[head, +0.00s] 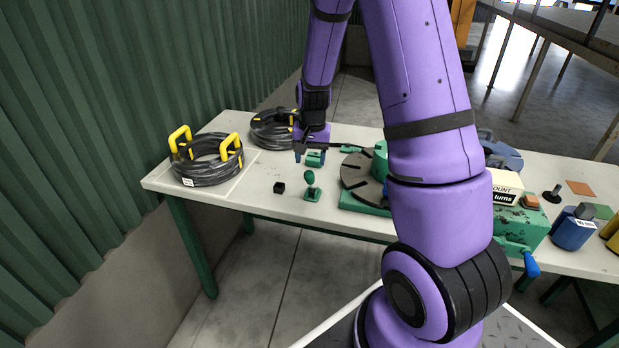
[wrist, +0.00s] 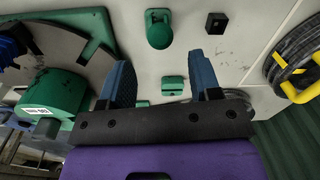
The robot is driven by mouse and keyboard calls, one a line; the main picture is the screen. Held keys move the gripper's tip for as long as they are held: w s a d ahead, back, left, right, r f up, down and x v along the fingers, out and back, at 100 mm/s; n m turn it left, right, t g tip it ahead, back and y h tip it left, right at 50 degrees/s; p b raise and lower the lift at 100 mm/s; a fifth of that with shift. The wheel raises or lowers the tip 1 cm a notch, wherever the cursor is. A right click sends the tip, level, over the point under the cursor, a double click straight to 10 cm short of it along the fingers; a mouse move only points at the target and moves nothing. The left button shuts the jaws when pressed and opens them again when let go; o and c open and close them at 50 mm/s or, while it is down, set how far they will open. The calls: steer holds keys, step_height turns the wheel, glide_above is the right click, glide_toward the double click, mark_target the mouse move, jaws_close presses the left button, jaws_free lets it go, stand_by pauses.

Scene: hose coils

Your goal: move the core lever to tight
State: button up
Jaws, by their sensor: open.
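A green drum stands in the middle of a dark slotted disc (head: 357,175) on the table. The drum also shows at the left in the wrist view (wrist: 62,92), with a small white label and a dark green nub at its edge. I cannot tell for sure which part is the core lever, and no "tight" mark is readable. My gripper (head: 310,158) is open and empty, pointing down left of the disc. In the wrist view a small green block (wrist: 173,86) shows between its blue fingers, apart from both. My arm hides part of the drum and disc.
A green knobbed post (head: 310,184) and a black cube (head: 279,188) stand near the front edge. Two black hose coils, one with yellow handles (head: 207,160), lie at the left. A counter box (head: 506,184) and a blue block (head: 573,232) are at the right.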

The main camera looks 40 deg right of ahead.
mark_target(310, 177)
step_height(310, 177, down, 8)
steer(key=shift+w+a+r, duration=0.1)
steer(key=shift+w+r, duration=0.05)
steer(key=shift+r, duration=0.1)
jaws_close()
stand_by(0.3)
